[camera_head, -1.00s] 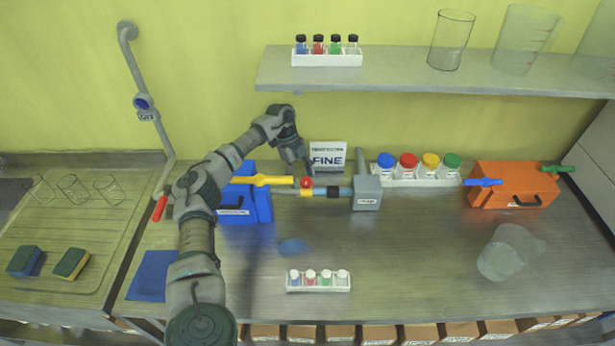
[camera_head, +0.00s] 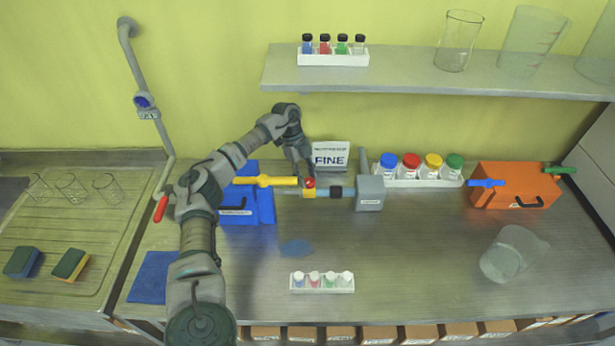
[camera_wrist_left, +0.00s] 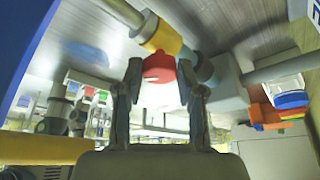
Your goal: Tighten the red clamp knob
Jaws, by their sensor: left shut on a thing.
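The red clamp knob (camera_head: 309,183) sits on the yellow collar of a horizontal rod in front of the FINE sign. In the wrist view the red knob (camera_wrist_left: 159,67) lies between the two fingers of my left gripper (camera_wrist_left: 160,85), below a yellow band (camera_wrist_left: 160,36). My left gripper (camera_head: 306,176) reaches down to the knob from behind and is shut on it. The grey clamp box (camera_head: 369,193) stands at the right end of the rod and also shows in the wrist view (camera_wrist_left: 228,85). My right gripper is not in view.
A blue case (camera_head: 238,205) with a yellow handle (camera_head: 265,181) stands left of the knob. A FINE sign (camera_head: 330,157) stands behind. A rack of colour-capped jars (camera_head: 420,180) and an orange case (camera_head: 513,186) are to the right. A small vial rack (camera_head: 322,284) stands in front.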

